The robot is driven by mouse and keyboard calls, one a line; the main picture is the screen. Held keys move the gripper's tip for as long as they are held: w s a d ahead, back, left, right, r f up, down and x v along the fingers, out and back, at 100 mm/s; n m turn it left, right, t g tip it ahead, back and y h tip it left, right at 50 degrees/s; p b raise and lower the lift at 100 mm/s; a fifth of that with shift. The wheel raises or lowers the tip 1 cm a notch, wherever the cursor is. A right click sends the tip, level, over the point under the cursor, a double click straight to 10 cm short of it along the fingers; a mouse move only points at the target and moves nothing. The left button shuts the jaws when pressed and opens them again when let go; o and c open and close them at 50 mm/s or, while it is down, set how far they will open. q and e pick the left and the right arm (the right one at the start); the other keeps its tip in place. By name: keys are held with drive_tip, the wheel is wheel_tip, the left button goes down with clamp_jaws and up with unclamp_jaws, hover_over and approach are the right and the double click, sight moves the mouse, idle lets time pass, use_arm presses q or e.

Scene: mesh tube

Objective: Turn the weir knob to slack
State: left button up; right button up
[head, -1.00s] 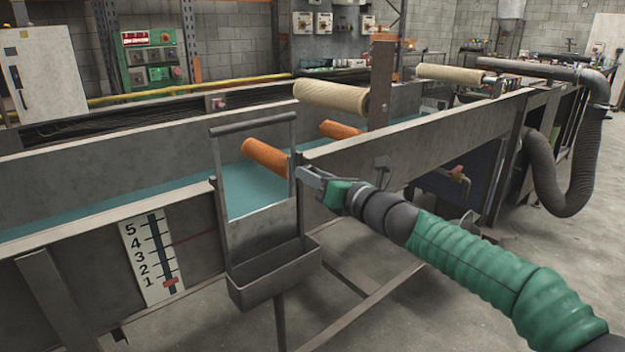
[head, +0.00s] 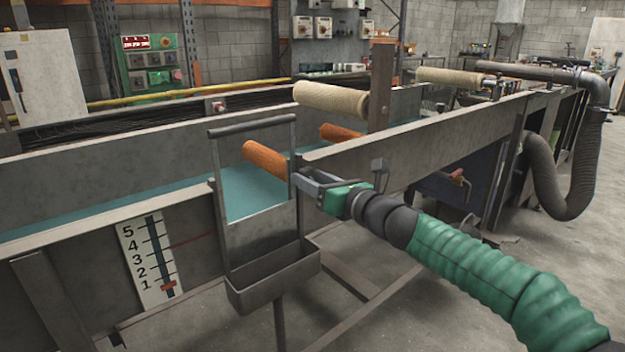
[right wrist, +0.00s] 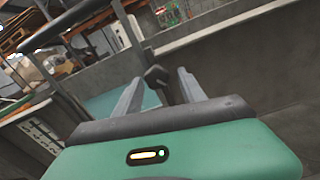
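A dark knob (right wrist: 156,77) on a short stem shows in the right wrist view between my right gripper's fingers. I take it for the weir knob; which way it is set is too small to tell. My right gripper (head: 300,181) is at the right post of the grey weir gate (head: 262,240) in the head view and hides the knob there. In the right wrist view its two fingers (right wrist: 158,92) stand apart, one on each side of the knob, with no clear contact. A white level scale (head: 148,262) has its red pointer near 1. My left gripper is out of view.
The long grey flume (head: 100,190) runs across, with teal inside. Orange rollers (head: 266,159) and a beige roller (head: 330,97) lie close above the gripper. A tray (head: 272,285) hangs under the gate. A thick hose (head: 560,180) bends down at the right.

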drive_tip(key=shift+s+r, duration=0.1)
drive_tip(key=shift+r, duration=0.1)
drive_tip(key=shift+s+d, duration=0.3)
drive_tip(key=shift+s, duration=0.05)
drive_tip(key=p+v, duration=0.2)
drive_tip(key=v, duration=1.3)
drive_tip(key=shift+s+d, duration=0.25)
drive_tip(key=shift+s, duration=0.1)
